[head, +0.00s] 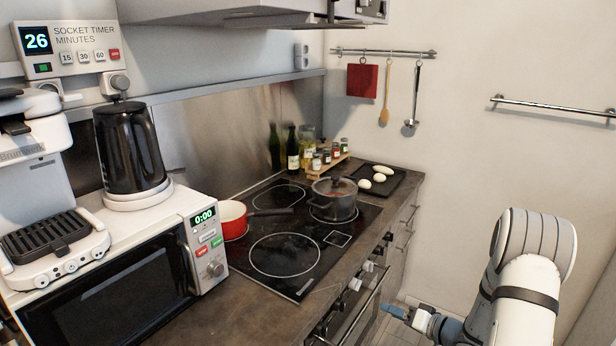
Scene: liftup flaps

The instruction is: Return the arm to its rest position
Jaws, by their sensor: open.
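My arm (527,295) stands at the lower right, in front of the bare wall and to the right of the counter. My gripper (394,312) is at its left end, low down, pointing left toward the oven front. The blue fingertip is small in this view. The jaws hold nothing that I can see. The gripper appears apart from the oven and its handle. The lower part of the arm is cut off by the picture's bottom edge.
The oven handle (357,312) and knobs are left of my gripper. The cooktop (285,255) bears a grey pot (334,201) and a red pan (232,219). A microwave (110,300) stands at the left. A wall rail (553,106) is above my arm. Floor shows between counter and arm.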

